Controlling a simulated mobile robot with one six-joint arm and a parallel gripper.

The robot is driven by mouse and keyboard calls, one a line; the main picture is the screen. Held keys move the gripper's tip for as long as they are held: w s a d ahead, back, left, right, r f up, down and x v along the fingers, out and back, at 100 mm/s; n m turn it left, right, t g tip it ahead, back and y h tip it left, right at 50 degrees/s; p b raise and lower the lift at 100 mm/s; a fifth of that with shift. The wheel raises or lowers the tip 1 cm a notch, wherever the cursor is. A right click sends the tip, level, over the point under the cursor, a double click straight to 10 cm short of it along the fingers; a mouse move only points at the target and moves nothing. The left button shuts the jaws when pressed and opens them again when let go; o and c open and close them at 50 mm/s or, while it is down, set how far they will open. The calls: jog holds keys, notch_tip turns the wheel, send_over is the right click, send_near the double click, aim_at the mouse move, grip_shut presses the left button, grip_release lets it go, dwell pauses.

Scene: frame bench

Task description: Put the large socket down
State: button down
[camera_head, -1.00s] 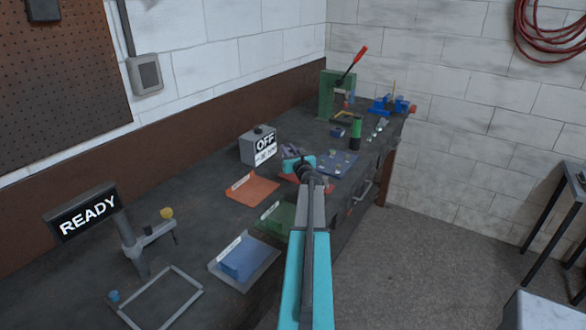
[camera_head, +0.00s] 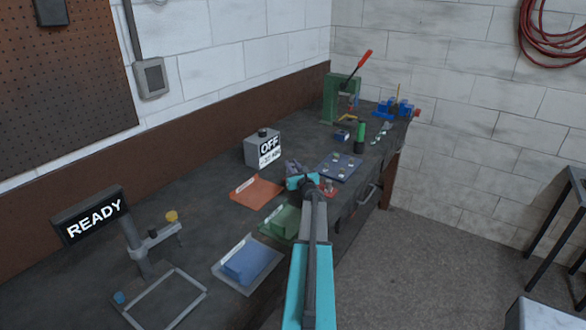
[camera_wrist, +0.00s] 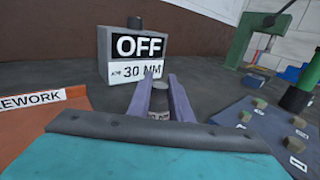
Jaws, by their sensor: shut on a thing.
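My gripper (camera_wrist: 160,100) is shut on the large socket (camera_wrist: 159,115), a short dark and silver cylinder between its two grey-purple fingers in the wrist view. Its lower part is hidden behind the gripper body. In the head view my gripper (camera_head: 294,168) is over the bench, between the orange tray and the blue plate, and the socket cannot be made out there. The blue plate (camera_head: 333,174) bears several small pegs and white labels. It also shows at the right in the wrist view (camera_wrist: 240,115). I cannot tell whether the socket touches the bench.
A grey box (camera_head: 258,151) reading OFF and 30 NM stands just beyond my gripper. An orange REWORK tray (camera_head: 253,193), a green tray (camera_head: 279,220) and a blue tray (camera_head: 262,283) line the front. A black and green cylinder (camera_head: 360,138) and green press (camera_head: 333,98) stand farther back.

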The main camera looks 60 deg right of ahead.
jog(key=shift+f, duration=0.7)
jog(key=shift+f, duration=0.2)
jog(key=c, duration=1.6)
grip_release()
jog(key=shift+r, duration=0.2)
jog(key=shift+b+v, duration=1.9)
jog(key=shift+v, duration=4.1)
jog(key=shift+s, duration=0.1)
jog(key=shift+s, duration=0.6)
